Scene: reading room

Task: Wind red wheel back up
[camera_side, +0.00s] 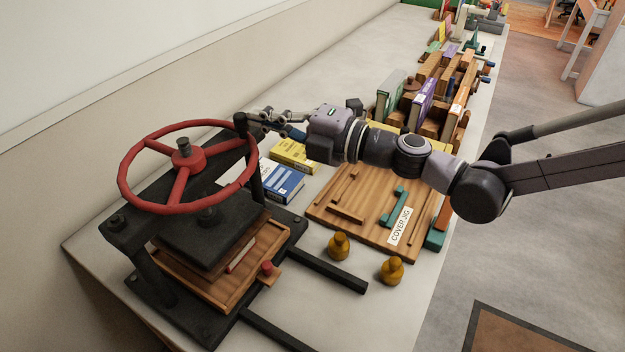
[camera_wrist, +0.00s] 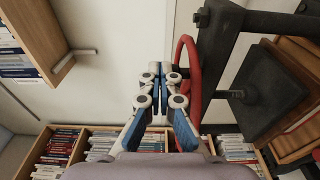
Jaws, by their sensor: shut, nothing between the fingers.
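The red wheel (camera_side: 190,161) tops a black press (camera_side: 203,238) at the left of the side view. Its spokes meet at a hub on a grey screw. A black platen hangs below it, over a wooden tray (camera_side: 193,285). My gripper (camera_side: 243,123) is shut and empty, with its fingertips close to the right part of the wheel's rim. In the wrist view the closed fingers (camera_wrist: 159,72) point ahead and the red rim (camera_wrist: 196,85) passes just to their right. Whether they touch it I cannot tell.
A yellow book (camera_side: 293,156) and a blue book (camera_side: 283,183) lie right of the press. A wooden cover jig (camera_side: 375,218) lies beneath my arm, with two brass weights (camera_side: 392,270) in front. Standing books (camera_side: 422,103) fill the table behind. A pale wall rises behind the press.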

